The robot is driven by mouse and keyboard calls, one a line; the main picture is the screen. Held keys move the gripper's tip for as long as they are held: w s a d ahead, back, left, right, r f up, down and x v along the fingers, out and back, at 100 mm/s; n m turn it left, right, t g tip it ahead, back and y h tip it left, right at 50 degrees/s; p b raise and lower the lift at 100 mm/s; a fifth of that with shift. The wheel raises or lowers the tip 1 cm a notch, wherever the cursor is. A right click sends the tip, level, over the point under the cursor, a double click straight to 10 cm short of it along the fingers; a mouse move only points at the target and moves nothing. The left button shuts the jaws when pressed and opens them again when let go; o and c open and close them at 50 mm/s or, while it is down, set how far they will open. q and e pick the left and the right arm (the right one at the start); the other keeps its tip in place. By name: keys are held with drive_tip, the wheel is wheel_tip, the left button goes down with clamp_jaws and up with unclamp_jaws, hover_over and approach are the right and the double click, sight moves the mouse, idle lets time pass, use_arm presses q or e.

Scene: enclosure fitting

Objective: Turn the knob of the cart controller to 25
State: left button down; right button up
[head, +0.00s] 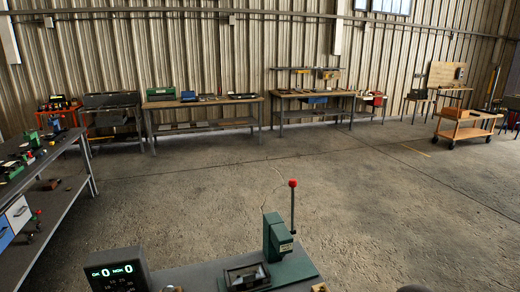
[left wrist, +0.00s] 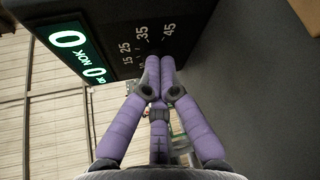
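The cart controller (head: 118,272) is a dark box with a lit display reading OK 0 and NOK 0. It stands at the bottom edge of the head view, with its scale numbers partly cut off. The left wrist view shows its face close up (left wrist: 105,30), with 15, 25, 35 and 45 in an arc. My left gripper's purple fingers (left wrist: 160,64) meet at the tips in front of the dial's middle. They hide the knob, so its setting and any contact cannot be told. My right gripper's fingers are not in view.
On the same grey top, a green press (head: 277,238) with a red-ball lever stands right of the controller, with a dark framed fixture (head: 247,277) beside it. A workbench (head: 62,190) is at left. More benches line the back wall. The middle floor is clear.

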use_arm(q)
drive_tip(key=shift+s+d+r, duration=0.1)
drive_tip(key=shift+s+d, duration=0.2)
drive_tip(key=shift+s, duration=0.4)
drive_tip(key=shift+s+d+f, duration=0.1)
drive_tip(key=shift+s+d, duration=0.2)
drive_tip(key=shift+s, duration=0.4)
drive_tip(key=shift+s+d+r, duration=0.1)
drive_tip(key=shift+s+d, duration=0.2)
drive_tip(key=shift+s, duration=0.4)
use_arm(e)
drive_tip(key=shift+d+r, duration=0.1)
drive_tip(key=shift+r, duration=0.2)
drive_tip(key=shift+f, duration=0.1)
